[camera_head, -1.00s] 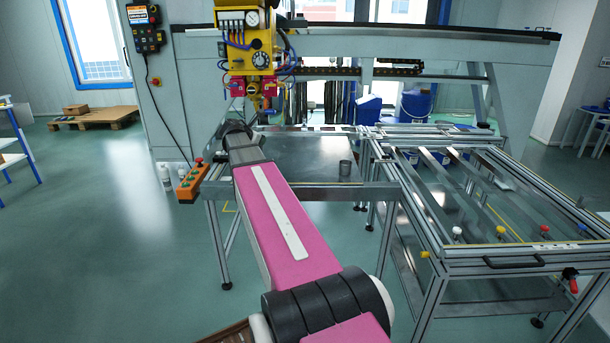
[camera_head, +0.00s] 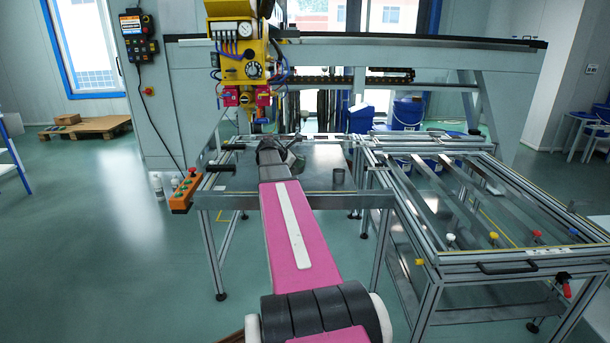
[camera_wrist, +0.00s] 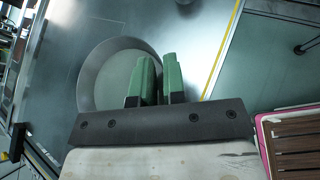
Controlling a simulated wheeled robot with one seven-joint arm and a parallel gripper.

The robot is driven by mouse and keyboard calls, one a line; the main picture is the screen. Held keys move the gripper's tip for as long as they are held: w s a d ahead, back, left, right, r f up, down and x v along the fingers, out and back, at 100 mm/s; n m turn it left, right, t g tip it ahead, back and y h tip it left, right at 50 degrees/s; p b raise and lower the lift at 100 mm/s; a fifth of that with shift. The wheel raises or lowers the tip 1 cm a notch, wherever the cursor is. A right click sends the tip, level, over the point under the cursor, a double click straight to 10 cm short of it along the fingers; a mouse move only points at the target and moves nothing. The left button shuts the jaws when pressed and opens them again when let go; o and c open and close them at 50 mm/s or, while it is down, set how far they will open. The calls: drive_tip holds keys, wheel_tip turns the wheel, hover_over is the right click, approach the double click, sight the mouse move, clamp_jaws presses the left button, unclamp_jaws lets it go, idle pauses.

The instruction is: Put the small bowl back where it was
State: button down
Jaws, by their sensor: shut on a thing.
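The small bowl (camera_wrist: 88,78) is round and grey and shows in the wrist view, left of and between my green fingers. My gripper (camera_wrist: 159,60) is shut on its right-hand wall, with one finger inside the bowl and the other outside. The bowl appears over a smooth grey metal surface; I cannot tell whether it touches it. In the head view my wrist reaches over the back left part of the metal table (camera_head: 318,185) and mostly hides the gripper and bowl.
A yellow machine head (camera_head: 240,65) hangs behind to the left. An orange button box (camera_head: 184,192) sits at the table's left edge. An aluminium frame (camera_head: 480,262) adjoins on the right.

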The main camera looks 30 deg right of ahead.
drive_tip(key=shift+s+d+f, duration=0.1)
drive_tip(key=shift+d+f, duration=0.35)
drive_tip(key=shift+f, duration=0.5)
drive_tip(key=shift+s+d+f, duration=0.15)
drive_tip(key=shift+d+f, duration=0.3)
drive_tip(key=shift+f, duration=0.5)
drive_tip(key=shift+s+d+f, duration=0.1)
drive_tip(key=shift+d+f, duration=0.35)
drive_tip(key=shift+f, duration=0.5)
drive_tip(key=c, duration=1.2)
unclamp_jaws()
drive_tip(key=w+v, duration=0.1)
drive_tip(key=v, duration=1.1)
drive_tip(key=s+a+f+m+y, duration=0.4)
drive_tip(key=a+f, duration=0.4)
drive_tip(key=a, duration=0.3)
drive_tip(key=s+a+f+m+y, duration=0.4)
drive_tip(key=s+a+f+m, duration=0.2)
drive_tip(key=a, duration=0.5)
drive_tip(key=s+a+f+m+y, duration=0.3)
drive_tip(key=s+a+f+m, duration=0.3)
drive_tip(key=s+a+f, duration=0.3)
drive_tip(key=shift+s+a+f+g+y, duration=0.15)
drive_tip(key=shift+a+f+y, duration=0.1)
drive_tip(key=shift+a, duration=0.5)
drive_tip(key=shift+s+a+f+g+y, duration=0.15)
drive_tip(key=shift+a+f, duration=0.1)
drive_tip(key=shift+a, duration=0.5)
